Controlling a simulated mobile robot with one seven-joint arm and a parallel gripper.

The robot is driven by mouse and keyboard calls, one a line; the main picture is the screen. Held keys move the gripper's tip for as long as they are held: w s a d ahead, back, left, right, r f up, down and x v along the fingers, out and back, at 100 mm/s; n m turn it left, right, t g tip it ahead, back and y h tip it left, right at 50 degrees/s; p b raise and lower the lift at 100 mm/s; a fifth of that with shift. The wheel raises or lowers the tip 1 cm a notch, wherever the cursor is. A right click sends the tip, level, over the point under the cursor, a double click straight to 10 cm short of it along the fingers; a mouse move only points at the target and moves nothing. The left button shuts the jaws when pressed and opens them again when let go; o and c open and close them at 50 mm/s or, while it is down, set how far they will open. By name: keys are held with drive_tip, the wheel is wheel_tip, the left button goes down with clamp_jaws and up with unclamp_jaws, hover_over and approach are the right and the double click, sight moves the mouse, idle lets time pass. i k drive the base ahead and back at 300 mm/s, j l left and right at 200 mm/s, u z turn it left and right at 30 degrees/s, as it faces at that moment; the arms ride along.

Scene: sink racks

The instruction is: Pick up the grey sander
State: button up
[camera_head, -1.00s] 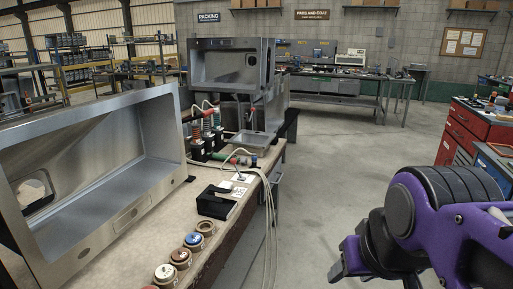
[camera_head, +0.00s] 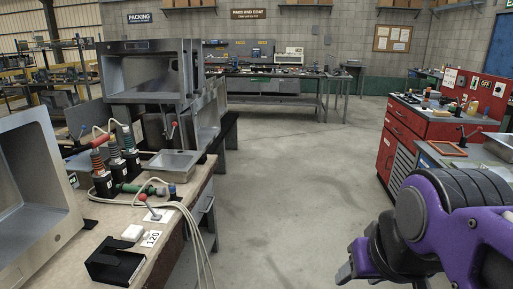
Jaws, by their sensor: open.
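I cannot make out a grey sander in the head view; small items on the red cabinet and the far bench are too small to tell apart. My gripper (camera_head: 352,266) is dark and hangs below my purple arm at the lower right. It is open, with nothing seen in it, and is over the floor, away from the benches. Its fingers are partly cut off or hidden by the arm.
A workbench (camera_head: 72,222) at left holds a black tray (camera_head: 112,265), insulators (camera_head: 113,152) and steel sinks (camera_head: 152,72). A red tool cabinet (camera_head: 405,140) stands at right, a long bench (camera_head: 270,76) at the back. The middle floor (camera_head: 285,190) is clear.

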sight(116, 162)
drive_tip(key=i+l+z, duration=0.15)
drive_tip(key=i, duration=1)
drive_tip(key=i+u, duration=0.3)
drive_tip(key=i, duration=0.2)
drive_tip(key=i+l+u, duration=0.15)
drive_tip(key=i+u, duration=0.2)
drive_tip(key=i, duration=0.15)
drive_tip(key=i+u, duration=0.15)
drive_tip(key=u, duration=0.25)
drive_tip(key=i+u, duration=0.15)
drive_tip(key=u, duration=0.3)
drive_tip(key=i+u, duration=0.15)
drive_tip(key=u, duration=0.25)
